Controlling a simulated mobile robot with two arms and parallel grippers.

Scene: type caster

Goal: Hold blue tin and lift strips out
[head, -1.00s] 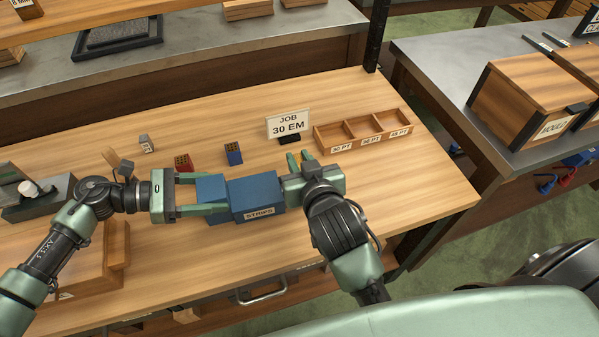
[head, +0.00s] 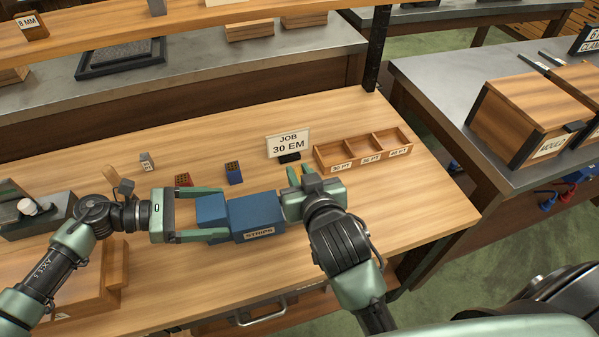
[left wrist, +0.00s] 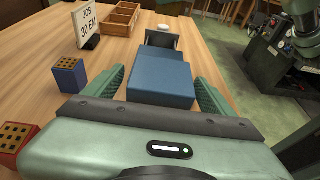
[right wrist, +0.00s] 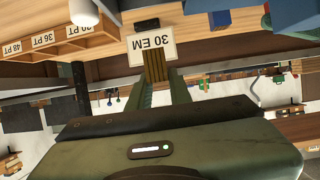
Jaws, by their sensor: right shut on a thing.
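The blue tin (head: 256,211), labelled STRIPS, sits on the wooden bench, with a lower blue part at its left end. My left gripper (head: 197,213) is open, its fingers on either side of the tin's left end. In the left wrist view the tin (left wrist: 160,82) lies between the fingers, with slight gaps seeming to show. My right gripper (head: 296,174) is just right of the tin, shut on brownish-yellow strips. The strips (right wrist: 155,68) show between its fingers in the right wrist view, in front of the sign. The tin's inside is hidden.
The JOB 30 EM sign (head: 289,143) stands behind my right gripper. A three-compartment wooden tray (head: 348,154) is to its right. A blue block (head: 234,173) and a red block (head: 184,180) stand behind the tin. The bench right of my right gripper is clear.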

